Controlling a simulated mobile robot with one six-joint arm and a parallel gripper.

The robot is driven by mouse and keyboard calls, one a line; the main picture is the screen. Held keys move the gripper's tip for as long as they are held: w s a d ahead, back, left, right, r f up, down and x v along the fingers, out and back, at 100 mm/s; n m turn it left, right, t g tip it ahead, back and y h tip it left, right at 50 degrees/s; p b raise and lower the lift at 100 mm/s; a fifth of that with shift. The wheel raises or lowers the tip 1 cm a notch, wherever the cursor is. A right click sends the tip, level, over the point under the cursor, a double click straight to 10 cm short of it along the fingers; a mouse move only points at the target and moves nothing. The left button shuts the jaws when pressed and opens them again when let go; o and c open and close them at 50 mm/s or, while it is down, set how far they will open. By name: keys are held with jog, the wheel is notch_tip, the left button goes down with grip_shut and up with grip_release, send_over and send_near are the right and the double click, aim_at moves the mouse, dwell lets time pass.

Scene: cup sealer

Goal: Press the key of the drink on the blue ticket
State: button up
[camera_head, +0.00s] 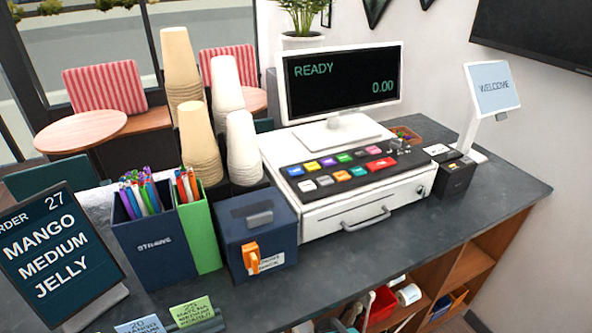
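A pale blue ticket (142,325) stands at the bottom edge, partly cut off; its small print looks like "mango medium", but I cannot read it surely. A green ticket (192,312) beside it seems to start with "matcha". The register's black key panel (318,200) bears two rows of coloured keys, including a yellow key (311,166), an orange key (342,175), a teal key (358,170) and a wide red key (381,163). Key labels are too small to read. The monitor (342,85) shows "READY" and "0.00". My gripper is not in view.
A dark order sign (58,252) reads "27 mango medium jelly". A navy straw box (155,235), a green holder (203,235) and a dark blue box (258,228) stand left of the register. Cup stacks (200,150) rise behind. Dark counter (400,235) is clear in front.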

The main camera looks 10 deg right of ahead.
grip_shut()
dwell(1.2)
